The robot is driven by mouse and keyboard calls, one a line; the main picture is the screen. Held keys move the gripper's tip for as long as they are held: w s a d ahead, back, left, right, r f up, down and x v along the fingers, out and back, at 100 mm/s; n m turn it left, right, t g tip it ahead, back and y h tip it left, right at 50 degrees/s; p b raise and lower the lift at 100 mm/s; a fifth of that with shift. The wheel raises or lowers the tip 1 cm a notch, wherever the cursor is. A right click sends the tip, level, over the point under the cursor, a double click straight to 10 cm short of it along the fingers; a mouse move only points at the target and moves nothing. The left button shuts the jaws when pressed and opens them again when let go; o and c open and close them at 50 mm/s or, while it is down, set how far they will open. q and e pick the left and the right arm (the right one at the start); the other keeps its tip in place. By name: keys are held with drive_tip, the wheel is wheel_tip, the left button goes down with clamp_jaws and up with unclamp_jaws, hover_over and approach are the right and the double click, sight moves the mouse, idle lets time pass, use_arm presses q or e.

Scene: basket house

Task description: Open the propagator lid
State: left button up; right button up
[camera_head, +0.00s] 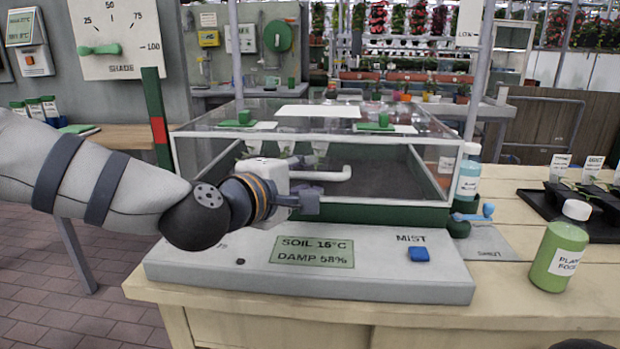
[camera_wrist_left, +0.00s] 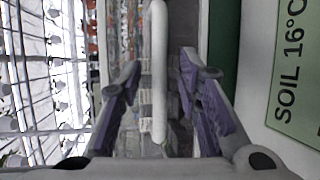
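The propagator is a glazed box with a green base frame (camera_head: 380,212) behind a grey console. Its clear lid (camera_head: 395,155) lies closed on top. A white bar handle (camera_head: 322,174) sticks out at the lid's front. My left gripper (camera_head: 303,198) is at the handle's left part, in front of the box. In the left wrist view the gripper (camera_wrist_left: 160,75) is open, and the white handle (camera_wrist_left: 159,40) runs between its two fingers with a gap on each side. My wrist hides the handle's left end in the head view. My right gripper is not in view.
The grey console (camera_head: 200,262) has a soil display (camera_head: 312,252) and a blue mist button (camera_head: 418,254). A green plant food bottle (camera_head: 559,250) stands on the right. A blue-labelled bottle (camera_head: 468,172) stands beside the box. A black plant tray (camera_head: 580,210) is further right.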

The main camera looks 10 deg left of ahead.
use_arm(q)
drive_tip(key=shift+x, duration=0.8)
drive_tip(key=shift+c, duration=0.5)
clamp_jaws()
drive_tip(key=w+r+p, duration=0.3)
drive_tip(key=w+r, duration=0.2)
drive_tip(key=r, duration=0.6)
drive_tip(key=w+r+p, duration=0.2)
drive_tip(key=w+r, duration=0.4)
drive_tip(key=r, duration=0.6)
drive_tip(key=shift+w+p, duration=0.35)
drive_tip(key=shift+p, duration=0.05)
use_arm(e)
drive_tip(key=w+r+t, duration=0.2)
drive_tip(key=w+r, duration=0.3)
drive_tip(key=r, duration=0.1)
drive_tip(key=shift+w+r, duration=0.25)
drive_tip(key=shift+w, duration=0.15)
